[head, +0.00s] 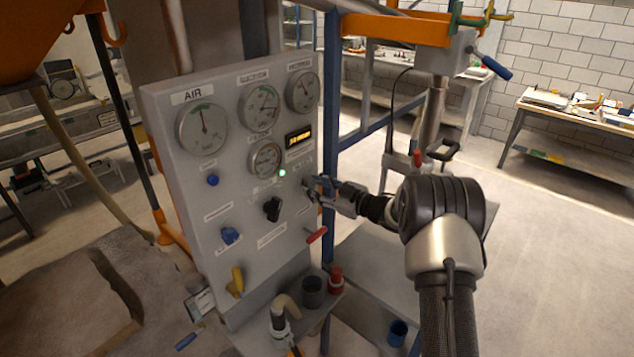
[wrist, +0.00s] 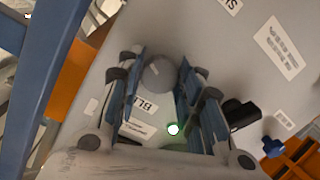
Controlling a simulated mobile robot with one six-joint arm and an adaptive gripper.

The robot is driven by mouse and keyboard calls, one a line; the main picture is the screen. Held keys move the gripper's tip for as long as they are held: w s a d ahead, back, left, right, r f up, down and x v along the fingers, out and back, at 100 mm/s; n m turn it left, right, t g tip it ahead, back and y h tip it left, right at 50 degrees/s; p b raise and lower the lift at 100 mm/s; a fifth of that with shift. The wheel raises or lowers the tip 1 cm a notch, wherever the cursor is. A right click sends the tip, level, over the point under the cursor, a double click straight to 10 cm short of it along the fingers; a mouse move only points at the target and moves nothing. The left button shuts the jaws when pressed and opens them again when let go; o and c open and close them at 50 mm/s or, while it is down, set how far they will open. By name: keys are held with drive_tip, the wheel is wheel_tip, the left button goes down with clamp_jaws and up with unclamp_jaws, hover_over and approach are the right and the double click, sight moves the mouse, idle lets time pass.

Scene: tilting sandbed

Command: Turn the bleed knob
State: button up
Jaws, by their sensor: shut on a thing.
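The bleed knob (wrist: 158,73) is a round grey knob on the grey control panel (wrist: 200,40). In the wrist view it sits between the blue fingers of my gripper (wrist: 160,82), which is shut on it. A label starting with "BL" (wrist: 140,106) shows on the panel between the fingers. In the head view my gripper (head: 318,190) is at the panel's right side, below the digital display (head: 298,137). There the fingers mostly hide the knob, and I cannot tell how far it is turned.
Near my gripper are a lit green lamp (head: 282,173), a black selector knob (head: 272,209) and a red lever (head: 316,235). Several gauges fill the panel's top. A blue post (head: 332,110) stands just behind the panel's right edge. The floor at right is open.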

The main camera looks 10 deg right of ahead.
drive_tip(key=m+p, duration=0.1)
drive_tip(key=m, duration=0.3)
drive_tip(key=shift+m+y+p, duration=0.4)
idle(0.4)
drive_tip(key=o, duration=1.1)
drive_tip(key=shift+c, duration=0.2)
drive_tip(key=v, duration=1.2)
drive_tip(key=shift+d, duration=0.1)
